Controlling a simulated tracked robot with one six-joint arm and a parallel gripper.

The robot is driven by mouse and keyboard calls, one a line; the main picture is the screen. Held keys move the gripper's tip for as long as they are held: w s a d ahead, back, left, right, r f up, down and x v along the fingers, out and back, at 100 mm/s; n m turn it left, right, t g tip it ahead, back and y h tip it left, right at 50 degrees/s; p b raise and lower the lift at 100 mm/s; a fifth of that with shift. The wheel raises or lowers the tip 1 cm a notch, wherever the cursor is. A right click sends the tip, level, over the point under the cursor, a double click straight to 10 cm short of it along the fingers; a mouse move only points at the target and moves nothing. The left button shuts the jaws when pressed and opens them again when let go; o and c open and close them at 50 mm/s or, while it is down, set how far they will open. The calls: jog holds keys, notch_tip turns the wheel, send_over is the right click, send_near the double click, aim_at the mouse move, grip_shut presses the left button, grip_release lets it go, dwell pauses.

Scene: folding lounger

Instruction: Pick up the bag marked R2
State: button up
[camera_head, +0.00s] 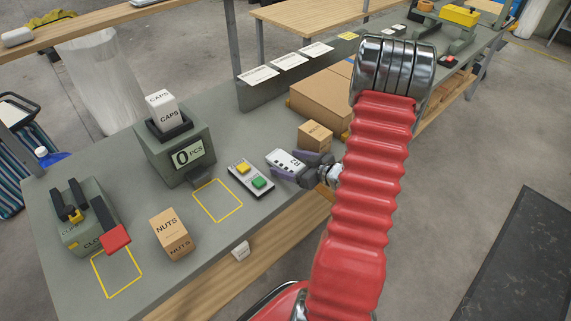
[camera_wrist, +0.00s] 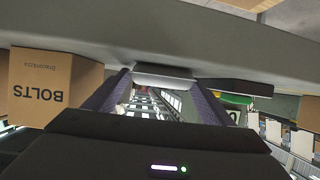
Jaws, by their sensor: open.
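The bag marked R2 (camera_head: 284,160) is a small white packet with dark marks, by the right end of the button panel on the grey bench. My gripper (camera_head: 300,170) is right at it, with its purple-grey fingers beside the bag and partly overlapping it in the head view. In the wrist view my gripper (camera_wrist: 155,98) is open, its two fingers spread apart. Pale and dark striped shapes show between the fingers; I cannot tell whether they are the bag. Whether the fingers touch the bag is unclear.
A bolts box (camera_head: 315,136) stands close behind my gripper; it also shows in the wrist view (camera_wrist: 40,88). The button panel (camera_head: 250,178) lies to the left. A counter (camera_head: 178,150) holding a caps box, a nuts box (camera_head: 171,234) and a red-handled closer (camera_head: 88,228) stand farther left.

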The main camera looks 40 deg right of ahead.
jog(key=shift+c, duration=0.6)
jog(key=c, duration=1)
